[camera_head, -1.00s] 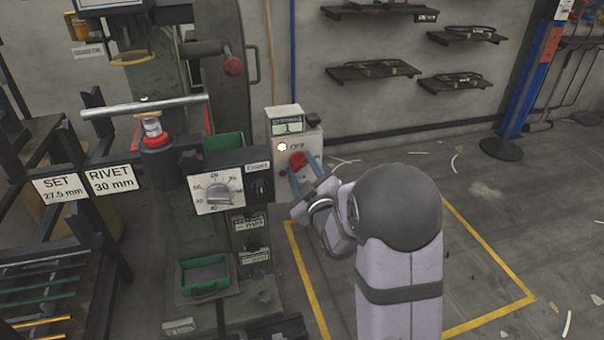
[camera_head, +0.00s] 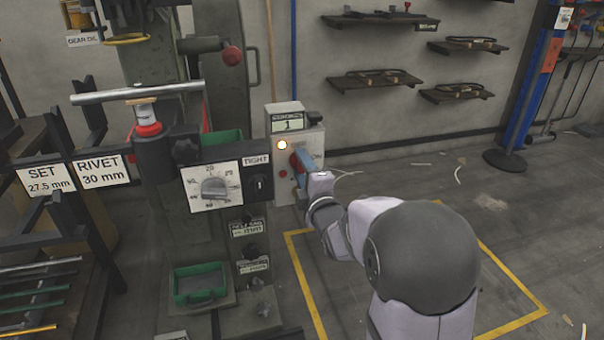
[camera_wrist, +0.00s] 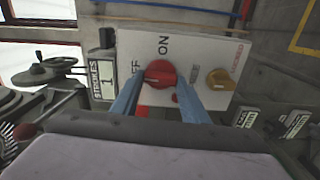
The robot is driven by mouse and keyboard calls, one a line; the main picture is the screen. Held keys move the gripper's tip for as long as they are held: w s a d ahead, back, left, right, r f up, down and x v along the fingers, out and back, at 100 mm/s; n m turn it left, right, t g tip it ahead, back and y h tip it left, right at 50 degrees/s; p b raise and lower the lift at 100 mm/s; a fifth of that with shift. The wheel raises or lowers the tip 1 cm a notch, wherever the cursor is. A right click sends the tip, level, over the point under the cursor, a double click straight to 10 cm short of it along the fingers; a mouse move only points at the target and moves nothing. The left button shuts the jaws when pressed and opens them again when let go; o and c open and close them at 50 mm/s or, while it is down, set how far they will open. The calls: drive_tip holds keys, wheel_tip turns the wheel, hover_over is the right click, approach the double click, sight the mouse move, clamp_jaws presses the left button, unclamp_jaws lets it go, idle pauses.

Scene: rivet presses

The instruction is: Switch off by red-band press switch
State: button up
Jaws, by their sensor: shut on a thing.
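The switch box (camera_head: 313,133) stands behind the press and also shows in the wrist view (camera_wrist: 205,48). Its red rotary knob (camera_wrist: 160,74) sits between "ON" and partly hidden "OFF" lettering. My gripper (camera_wrist: 159,88) has its two blue fingers on either side of this knob and is shut on it. I cannot tell for sure which label the knob points to. A pale lamp (camera_head: 282,145) on the box glows. The press at left carries a red band (camera_head: 149,129) around its ram.
A stroke counter (camera_head: 288,123) on top of the box reads 1. A dial panel (camera_head: 212,188) and a green bin (camera_head: 200,284) are on the press. Floor at right is open.

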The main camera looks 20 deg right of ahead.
drive_tip(key=shift+n, duration=0.4)
drive_tip(key=o, duration=1.1)
drive_tip(key=shift+c, duration=0.2)
drive_tip(key=s, duration=0.7)
drive_tip(key=shift+s+p, duration=0.2)
drive_tip(key=shift+p, duration=0.2)
